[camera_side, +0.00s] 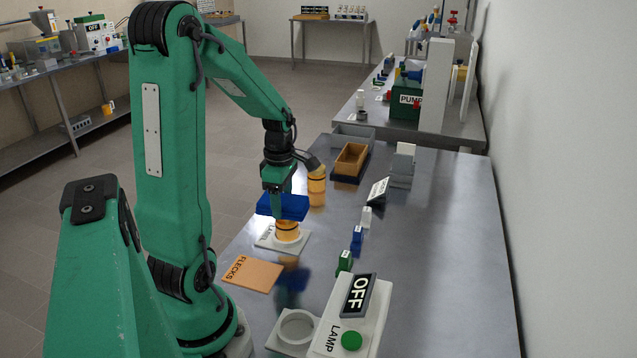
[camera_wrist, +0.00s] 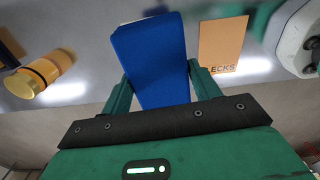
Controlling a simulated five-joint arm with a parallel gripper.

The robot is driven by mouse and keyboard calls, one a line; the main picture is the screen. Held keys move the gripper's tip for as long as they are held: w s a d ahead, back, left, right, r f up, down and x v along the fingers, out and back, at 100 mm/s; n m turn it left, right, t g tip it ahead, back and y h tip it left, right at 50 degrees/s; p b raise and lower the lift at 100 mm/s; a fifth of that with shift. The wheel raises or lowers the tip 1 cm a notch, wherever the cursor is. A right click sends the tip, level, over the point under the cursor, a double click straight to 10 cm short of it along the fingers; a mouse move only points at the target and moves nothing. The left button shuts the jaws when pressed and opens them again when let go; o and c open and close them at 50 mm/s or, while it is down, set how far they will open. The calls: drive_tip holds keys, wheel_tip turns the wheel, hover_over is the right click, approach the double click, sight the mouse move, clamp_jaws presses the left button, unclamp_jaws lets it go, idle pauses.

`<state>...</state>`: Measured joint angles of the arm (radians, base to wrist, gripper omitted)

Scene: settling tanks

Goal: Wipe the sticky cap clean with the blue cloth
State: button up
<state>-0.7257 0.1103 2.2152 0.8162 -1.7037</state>
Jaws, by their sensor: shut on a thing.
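The blue cloth (camera_side: 282,206) is a flat blue pad held in my gripper (camera_side: 279,190). In the wrist view the cloth (camera_wrist: 150,60) lies between the two green fingers. In the side view it is right over an amber jar (camera_side: 288,232) standing upright on a pale plate (camera_side: 268,241). The jar's top, where a cap would be, is hidden by the cloth, and I cannot tell whether they touch. A second amber jar (camera_side: 316,186) stands farther back; an amber jar also shows at the left of the wrist view (camera_wrist: 45,73).
An orange card marked FLECKS (camera_side: 252,274) lies in front of the plate. A LAMP box (camera_side: 337,325) with an OFF sign and a pale round holder (camera_side: 296,331) are nearest. Small green, blue and white blocks stand to the right; a wooden tray (camera_side: 351,159) is behind.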

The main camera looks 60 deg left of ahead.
sight(287, 194)
drive_tip(key=shift+f, duration=0.65)
drive_tip(key=shift+w+a+f, duration=0.15)
drive_tip(key=shift+f, duration=0.05)
drive_tip(key=shift+w+a, duration=0.55)
drive_tip(key=shift+c, duration=0.3)
drive_tip(key=shift+w+a+f, duration=0.15)
drive_tip(key=shift+w+a, duration=0.3)
drive_tip(key=shift+s+d, duration=1.1)
drive_tip(key=shift+w+a, duration=1.15)
drive_tip(key=shift+s+d, duration=1.2)
drive_tip(key=shift+w+a, duration=1.1)
drive_tip(key=shift+s+d, duration=1)
drive_tip(key=shift+s+d+r, duration=0.1)
drive_tip(key=shift+d+r, duration=0.05)
drive_tip(key=shift+r, duration=4)
